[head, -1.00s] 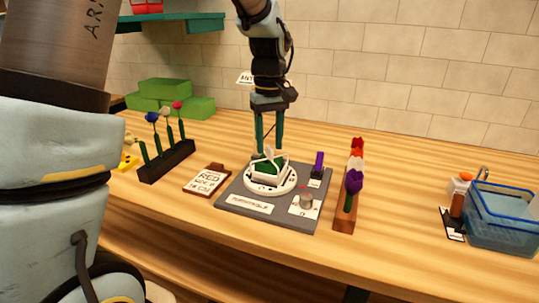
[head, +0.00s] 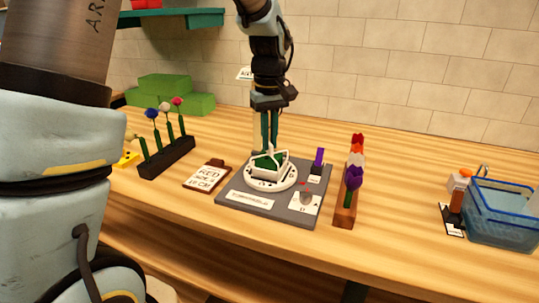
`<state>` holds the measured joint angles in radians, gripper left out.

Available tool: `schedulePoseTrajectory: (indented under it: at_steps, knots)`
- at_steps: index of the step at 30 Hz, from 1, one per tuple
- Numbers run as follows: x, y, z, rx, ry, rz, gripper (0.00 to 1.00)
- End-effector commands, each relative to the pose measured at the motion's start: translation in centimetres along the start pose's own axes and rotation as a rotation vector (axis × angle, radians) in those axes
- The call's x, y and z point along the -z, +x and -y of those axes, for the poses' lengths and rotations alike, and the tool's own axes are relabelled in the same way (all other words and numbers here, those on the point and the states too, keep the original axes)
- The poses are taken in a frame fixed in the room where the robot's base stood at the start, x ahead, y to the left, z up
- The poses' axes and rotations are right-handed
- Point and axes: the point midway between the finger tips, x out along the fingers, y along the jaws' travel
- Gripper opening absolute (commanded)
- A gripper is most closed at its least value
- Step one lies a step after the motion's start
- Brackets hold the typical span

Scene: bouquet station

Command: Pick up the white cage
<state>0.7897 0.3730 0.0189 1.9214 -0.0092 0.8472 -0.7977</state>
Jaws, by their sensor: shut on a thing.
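The white cage (head: 268,161) is a small white frame around a green block. It stands over the round white dial plate (head: 270,185) on the grey board (head: 240,207). My gripper (head: 269,147) points straight down from above, its two dark green fingers close together at the top of the cage. It is shut on the cage. The fingertips and the exact contact are partly hidden and small. I cannot tell whether the cage is clear of the plate.
A flower rack (head: 168,158) and a clipboard (head: 207,177) stand left of the board. A wooden flower holder (head: 346,207) is close on its right. A blue basket (head: 500,212) is at the far right.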

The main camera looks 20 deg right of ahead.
Motion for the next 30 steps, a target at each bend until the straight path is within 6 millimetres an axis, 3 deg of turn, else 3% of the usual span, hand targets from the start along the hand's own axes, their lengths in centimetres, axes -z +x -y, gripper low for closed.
schedulePoseTrajectory:
  at_steps: [11, 14, 24, 27, 30]
  knots:
    - [0.0, -0.3, 0.0, -0.001, 0.0, -0.001, 0.0]
    - [0.1, -1.4, -0.1, -0.003, 0.0, -0.003, 0.0]
    - [0.1, -7.8, -0.1, -0.003, 0.0, -0.003, 0.0]
    - [0.0, -8.9, -0.1, -0.001, 0.001, 0.0, 0.0]
    - [-0.1, -8.8, -0.2, 0.001, 0.004, 0.007, 0.0]
